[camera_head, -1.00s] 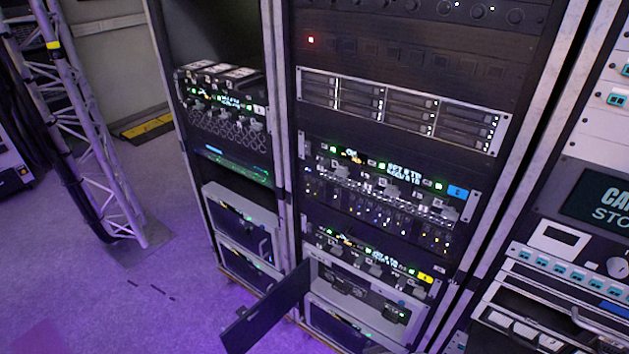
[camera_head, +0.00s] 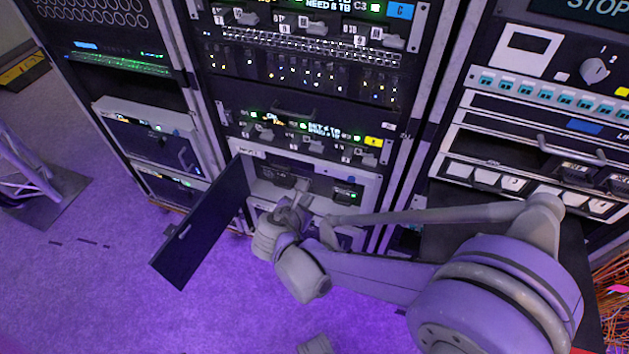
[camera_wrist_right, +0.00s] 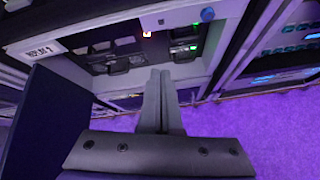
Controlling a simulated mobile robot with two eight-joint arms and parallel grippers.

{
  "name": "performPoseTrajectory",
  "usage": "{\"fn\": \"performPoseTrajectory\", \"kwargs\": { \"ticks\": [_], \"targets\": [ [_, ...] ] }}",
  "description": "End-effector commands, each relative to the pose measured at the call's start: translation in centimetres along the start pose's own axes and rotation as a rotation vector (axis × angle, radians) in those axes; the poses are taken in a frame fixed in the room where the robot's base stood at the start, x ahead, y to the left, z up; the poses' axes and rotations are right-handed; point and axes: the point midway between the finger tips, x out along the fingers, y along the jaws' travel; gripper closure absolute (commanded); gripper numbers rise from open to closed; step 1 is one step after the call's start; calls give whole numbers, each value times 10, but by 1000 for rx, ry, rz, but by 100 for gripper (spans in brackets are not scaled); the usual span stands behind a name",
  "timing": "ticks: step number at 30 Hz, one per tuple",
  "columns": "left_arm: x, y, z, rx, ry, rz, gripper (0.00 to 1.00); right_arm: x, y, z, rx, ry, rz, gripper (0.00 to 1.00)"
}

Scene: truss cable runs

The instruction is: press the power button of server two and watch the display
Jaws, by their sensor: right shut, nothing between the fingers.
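A light-framed server (camera_head: 372,190) low in the middle rack has its dark front door (camera_head: 203,228) swung open to the left. I take it for server two; its label in the right wrist view (camera_wrist_right: 42,50) is hard to read. Inside, a dark panel (camera_wrist_right: 125,48) carries an amber light and green-lit areas (camera_wrist_right: 183,48). I cannot single out the power button or read a display. My right gripper (camera_head: 302,186) is shut and empty, its fingertips (camera_wrist_right: 160,72) in front of the opening. Contact cannot be told. My left gripper is not in view.
A similar unit (camera_head: 150,135) sits in the left rack. Above the open server is a row of modules with a yellow tag (camera_head: 372,141). A pull-out panel with white keys (camera_head: 487,177) is at right. The purple floor (camera_head: 110,290) is clear at front left.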

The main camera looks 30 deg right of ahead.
Motion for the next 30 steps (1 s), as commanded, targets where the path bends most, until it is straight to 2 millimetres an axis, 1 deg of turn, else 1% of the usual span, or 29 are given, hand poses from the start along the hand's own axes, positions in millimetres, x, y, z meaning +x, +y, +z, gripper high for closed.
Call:
{"fn": "performPoseTrajectory", "kwargs": {
  "ticks": [1, 3, 7, 18, 22, 26, 30],
  "targets": [
    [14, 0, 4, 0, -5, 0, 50, 14, 6, -12, -77, -27, 5, 100],
    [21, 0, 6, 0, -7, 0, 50, 22, 12, -18, -167, -62, 11, 100],
    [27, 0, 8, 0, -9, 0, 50, 29, 19, -23, -263, -100, 15, 100],
    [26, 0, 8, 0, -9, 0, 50, 29, 20, -22, -283, -108, 15, 100],
    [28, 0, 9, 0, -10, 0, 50, 36, 20, -21, -281, -108, 13, 100],
    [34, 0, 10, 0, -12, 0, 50, 55, 20, -20, -281, -108, 11, 100],
    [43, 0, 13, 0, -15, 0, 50, 85, 21, -17, -280, -109, 11, 100]
  ]
}}
